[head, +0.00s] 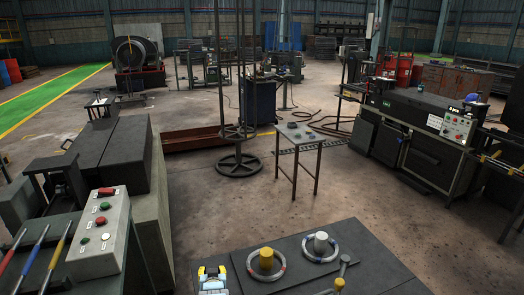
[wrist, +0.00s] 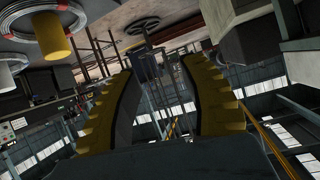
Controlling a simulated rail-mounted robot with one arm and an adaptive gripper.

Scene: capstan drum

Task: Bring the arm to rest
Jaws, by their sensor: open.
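My gripper (wrist: 157,62) is open in the wrist view, its two yellow-and-dark fingers well apart with nothing between them. That view looks upside down. In the head view a small white, blue and yellow shape (head: 212,280) at the bottom edge looks like the end of my arm, left of the yellow post. The rest of the arm is not clearly visible. The yellow post (head: 266,259) stands upright inside a pale ring with red marks (head: 283,273). It also shows at the upper left of the wrist view (wrist: 57,45), apart from my fingers.
A white post (head: 321,242) with another ring around it stands right of the yellow one on the dark tabletop (head: 372,262). A button box (head: 100,235) stands at left. A small table (head: 308,138) and a tall rod stand (head: 239,165) are beyond open floor.

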